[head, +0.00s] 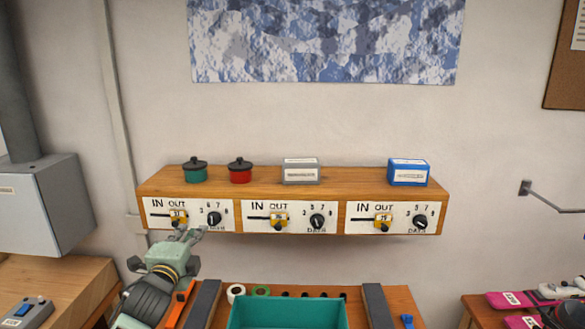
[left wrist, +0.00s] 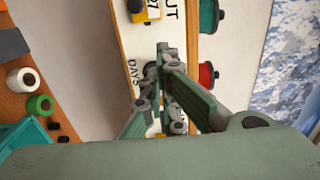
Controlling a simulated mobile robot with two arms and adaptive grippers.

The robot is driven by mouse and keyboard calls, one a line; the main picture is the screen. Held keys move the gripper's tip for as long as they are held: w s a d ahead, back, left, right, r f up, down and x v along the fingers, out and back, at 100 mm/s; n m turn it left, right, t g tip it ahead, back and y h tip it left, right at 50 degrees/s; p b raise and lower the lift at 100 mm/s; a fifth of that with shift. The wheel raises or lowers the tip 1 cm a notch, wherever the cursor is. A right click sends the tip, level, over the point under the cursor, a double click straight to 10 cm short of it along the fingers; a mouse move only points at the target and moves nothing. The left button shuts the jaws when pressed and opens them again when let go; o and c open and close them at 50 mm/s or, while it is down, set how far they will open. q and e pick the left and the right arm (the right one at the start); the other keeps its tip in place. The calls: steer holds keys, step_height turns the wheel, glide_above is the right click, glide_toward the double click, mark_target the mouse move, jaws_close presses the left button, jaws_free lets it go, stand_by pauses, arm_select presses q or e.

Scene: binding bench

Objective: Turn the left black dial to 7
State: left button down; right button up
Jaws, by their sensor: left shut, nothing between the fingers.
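My left gripper (head: 193,233) is shut and empty, just below and left of this dial, covering part of the DAYS label. In the left wrist view my left gripper (left wrist: 164,58) points at the panel (left wrist: 127,55). Its fingers hide the dial there, and I cannot tell whether they touch it. My right gripper is out of view.
The wooden shelf (head: 255,184) carries a green pot (head: 195,174), a red pot (head: 240,174), a grey box (head: 300,172) and a blue box (head: 408,175). A yellow slider (head: 179,216) is left of the dial. A teal tray (head: 288,314) stands below.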

arm_select(q)
steer(key=shift+w, duration=0.1)
steer(key=n+b, duration=0.7)
steer(key=n, duration=2.5)
glide_toward(213, 220)
steer(key=w+r, duration=0.1)
steer(key=w+n+b, duration=0.1)
steer(key=w+n, duration=0.1)
steer(key=n, duration=0.1)
steer(key=w+d+n+b, duration=0.1)
steer(key=w+n, duration=0.1)
steer(key=n, duration=0.1)
steer(key=w+d+n+b, duration=0.1)
steer(key=w+n, duration=0.1)
steer(key=n, duration=0.2)
steer(key=shift+w+d, duration=0.15)
steer(key=shift+w, duration=0.1)
steer(key=shift+s+r, duration=0.1)
steer(key=shift+r, duration=0.35)
